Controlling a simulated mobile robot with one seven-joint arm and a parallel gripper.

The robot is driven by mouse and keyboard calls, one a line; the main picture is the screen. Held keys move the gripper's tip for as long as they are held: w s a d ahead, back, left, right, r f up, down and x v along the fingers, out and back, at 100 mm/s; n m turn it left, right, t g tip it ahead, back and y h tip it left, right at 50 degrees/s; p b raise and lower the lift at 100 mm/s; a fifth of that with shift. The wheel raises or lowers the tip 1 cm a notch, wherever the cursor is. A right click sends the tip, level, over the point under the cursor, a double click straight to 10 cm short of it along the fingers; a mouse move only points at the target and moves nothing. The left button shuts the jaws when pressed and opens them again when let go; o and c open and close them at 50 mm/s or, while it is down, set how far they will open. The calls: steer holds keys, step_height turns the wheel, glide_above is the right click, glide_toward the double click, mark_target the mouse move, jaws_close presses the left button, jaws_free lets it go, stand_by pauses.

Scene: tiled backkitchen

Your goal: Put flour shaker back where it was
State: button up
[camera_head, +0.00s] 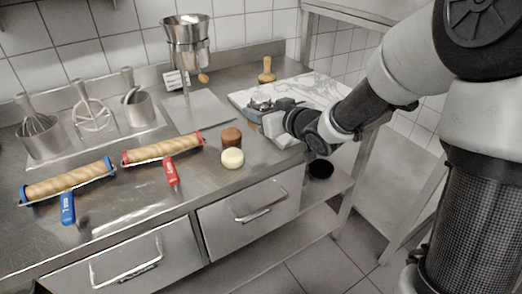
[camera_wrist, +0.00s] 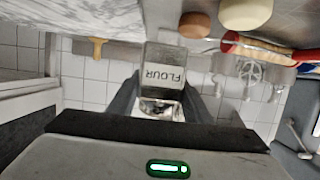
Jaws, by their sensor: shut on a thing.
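The flour shaker is a metal box with the word FLOUR on its side. It shows in the wrist view (camera_wrist: 165,62), between my gripper's two fingers. My gripper (camera_wrist: 163,106) is shut on it. In the head view my gripper (camera_head: 262,112) is over the front left part of the white marble board (camera_head: 308,88). There the shaker is small and mostly hidden by the gripper. I cannot tell whether it touches the board.
A brown round piece (camera_head: 231,137) and a cream round piece (camera_head: 232,158) lie left of my gripper. A wooden-handled tool (camera_head: 266,72) stands at the board's back. A metal funnel (camera_head: 188,35) on a stand, two rollers (camera_head: 163,149) and containers with whisks (camera_head: 42,138) are further left.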

step_height(320, 180, down, 8)
steer(key=shift+r+b, duration=0.2)
steer(key=shift+b, duration=0.8)
steer(key=shift+f, duration=0.2)
steer(key=o, duration=1.2)
steer(key=shift+c, duration=0.2)
steer(key=shift+s+d+r, duration=0.15)
steer(key=shift+s+r, duration=0.05)
steer(key=shift+r, duration=0.1)
steer(key=p+v, duration=0.2)
steer(key=v, duration=0.9)
steer(key=shift+s, duration=0.2)
steer(key=shift+d+r, duration=0.1)
steer(key=shift+r, duration=0.05)
